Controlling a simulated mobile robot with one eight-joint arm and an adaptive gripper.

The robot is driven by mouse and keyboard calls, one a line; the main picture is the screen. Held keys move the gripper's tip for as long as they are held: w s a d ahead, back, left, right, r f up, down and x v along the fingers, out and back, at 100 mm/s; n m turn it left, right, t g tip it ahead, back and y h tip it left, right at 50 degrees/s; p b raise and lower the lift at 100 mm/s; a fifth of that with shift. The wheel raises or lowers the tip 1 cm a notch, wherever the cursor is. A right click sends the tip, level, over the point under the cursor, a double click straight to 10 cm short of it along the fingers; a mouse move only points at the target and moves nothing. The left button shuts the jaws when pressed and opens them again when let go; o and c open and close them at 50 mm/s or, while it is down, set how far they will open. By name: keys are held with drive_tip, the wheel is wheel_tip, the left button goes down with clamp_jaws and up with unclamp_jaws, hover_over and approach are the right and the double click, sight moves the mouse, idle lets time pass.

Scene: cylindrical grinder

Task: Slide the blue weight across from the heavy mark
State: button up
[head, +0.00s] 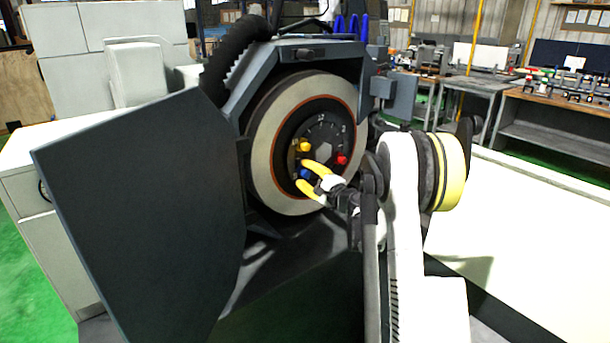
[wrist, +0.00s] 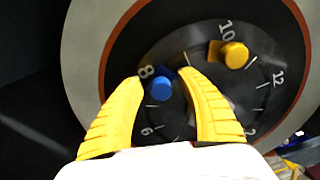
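The blue weight (wrist: 160,88) sits on the dark numbered dial of the grinding wheel, just beside the number 8 in the wrist view. It also shows in the head view (head: 305,174), low on the left of the dial. My gripper (wrist: 160,82) has its two yellow fingers apart, one on each side of the blue weight. A small gap shows on the left side; whether the right finger touches it I cannot tell. In the head view my gripper (head: 301,174) reaches the dial from the right. No mark labelled heavy can be read.
A yellow weight (wrist: 234,54) sits near the number 10, up and right of the blue one. A red weight (head: 341,159) sits on the dial's right side. The pale wheel rim (head: 264,150) surrounds the dial. A dark guard panel (head: 140,215) stands at the left.

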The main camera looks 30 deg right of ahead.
drive_tip(key=shift+d, duration=0.1)
drive_tip(key=s, duration=1.2)
drive_tip(key=shift+d, duration=0.45)
drive_tip(key=s+a+r+n+g+y, duration=0.1)
drive_tip(key=s+a+n+g, duration=0.15)
drive_tip(key=a, duration=0.55)
drive_tip(key=s+a+r+n+g+y, duration=0.15)
drive_tip(key=a+n, duration=0.25)
drive_tip(key=a, duration=0.4)
drive_tip(key=s+a+r+n+g, duration=0.1)
drive_tip(key=s+a+n+g, duration=0.25)
drive_tip(key=a, duration=0.45)
drive_tip(key=s+a+f+n+g+h, duration=0.1)
drive_tip(key=s+n, duration=0.4)
drive_tip(key=s, duration=0.5)
drive_tip(key=s+a+f+n+g+h, duration=0.2)
drive_tip(key=s+a+n, duration=0.3)
drive_tip(key=s, duration=0.5)
drive_tip(key=shift+s+a+f+h, duration=0.3)
drive_tip(key=shift+s+a+h, duration=0.05)
drive_tip(key=shift+a+h, duration=0.2)
